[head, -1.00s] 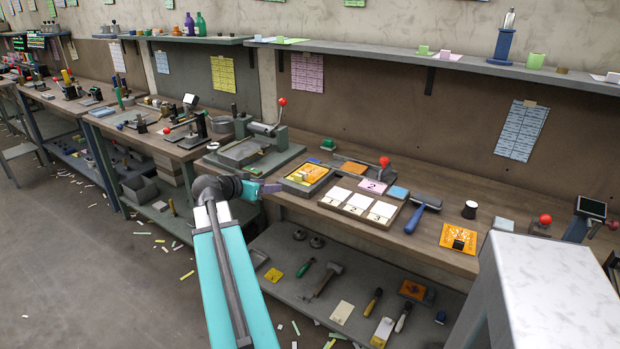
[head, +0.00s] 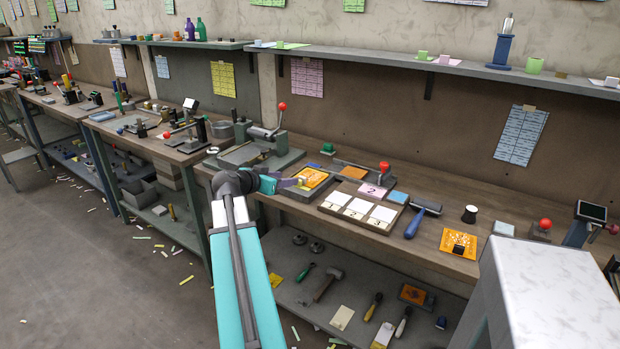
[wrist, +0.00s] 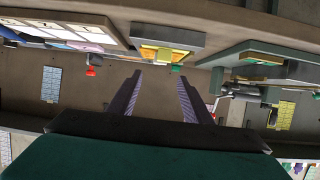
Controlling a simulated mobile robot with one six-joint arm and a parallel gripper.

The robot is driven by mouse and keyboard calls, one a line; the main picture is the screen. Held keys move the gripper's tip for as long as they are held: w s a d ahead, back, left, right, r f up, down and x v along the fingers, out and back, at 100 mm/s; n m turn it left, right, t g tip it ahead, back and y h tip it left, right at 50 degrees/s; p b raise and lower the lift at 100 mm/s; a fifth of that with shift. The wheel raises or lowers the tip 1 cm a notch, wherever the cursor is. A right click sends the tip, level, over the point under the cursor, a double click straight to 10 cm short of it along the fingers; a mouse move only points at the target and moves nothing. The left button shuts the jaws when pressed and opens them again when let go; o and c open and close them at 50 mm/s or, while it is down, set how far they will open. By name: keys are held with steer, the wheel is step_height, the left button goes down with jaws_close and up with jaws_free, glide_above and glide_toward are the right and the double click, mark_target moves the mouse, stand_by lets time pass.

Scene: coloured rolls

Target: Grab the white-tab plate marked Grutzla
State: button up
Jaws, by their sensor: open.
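An orange plate (head: 312,178) lies in a dark grey tray on the bench, with a small pale yellow piece at its near side; both show at the top of the wrist view (wrist: 165,54). Another orange plate (head: 451,240) with dark marks lies near the bench's front edge. No lettering is readable, so I cannot tell which plate is marked Grutzla. My gripper (head: 296,184) is at the near left of the tray and hides part of it. In the wrist view its two purple fingers (wrist: 160,82) are apart with nothing between them.
A blue-handled roller (head: 415,221) lies right. A white-topped block (head: 555,280) fills the front right.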

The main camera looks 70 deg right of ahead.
mark_target(303, 177)
steer(key=shift+p+x, duration=0.3)
steer(key=shift+x, duration=2.15)
steer(key=shift+p+x, duration=0.75)
steer(key=shift+x, duration=1.85)
steer(key=shift+f, duration=0.1)
steer(key=shift+s+a, duration=0.1)
steer(key=c, duration=1.1)
